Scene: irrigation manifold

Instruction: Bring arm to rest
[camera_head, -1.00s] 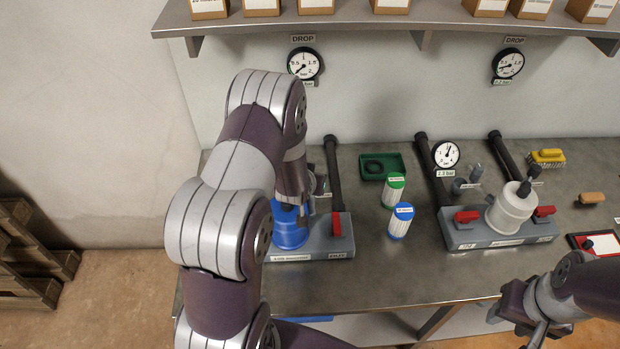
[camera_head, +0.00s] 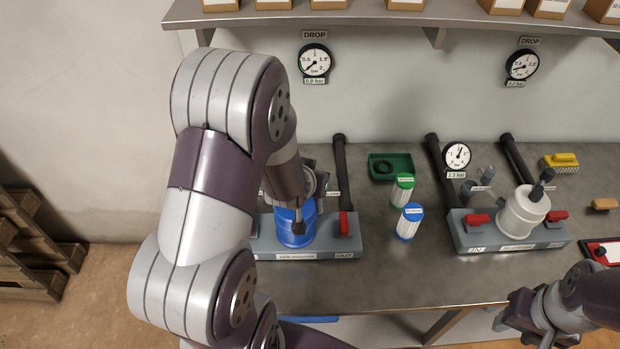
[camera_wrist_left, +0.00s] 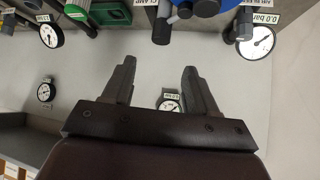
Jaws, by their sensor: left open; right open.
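My left arm comes in from the left of the head view and reaches over the left manifold. In the left wrist view my left gripper (camera_wrist_left: 159,68) is open, with nothing between its fingers. The left manifold (camera_head: 310,256) carries a blue filter housing (camera_head: 296,236), partly hidden by my left arm, and a red lever (camera_head: 344,223). The blue housing also shows at the top of the left wrist view (camera_wrist_left: 205,8), apart from the fingers. My right gripper (camera_head: 512,322) is open and empty at the lower right, in front of the bench.
Two filter cartridges, green-capped (camera_head: 402,190) and blue-capped (camera_head: 409,221), stand mid-bench near a green tray (camera_head: 408,160). The right manifold (camera_head: 470,240) holds a white housing (camera_head: 522,212). A shelf with boxes (camera_head: 400,18) overhangs the back. Pallets (camera_head: 30,250) stand at left.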

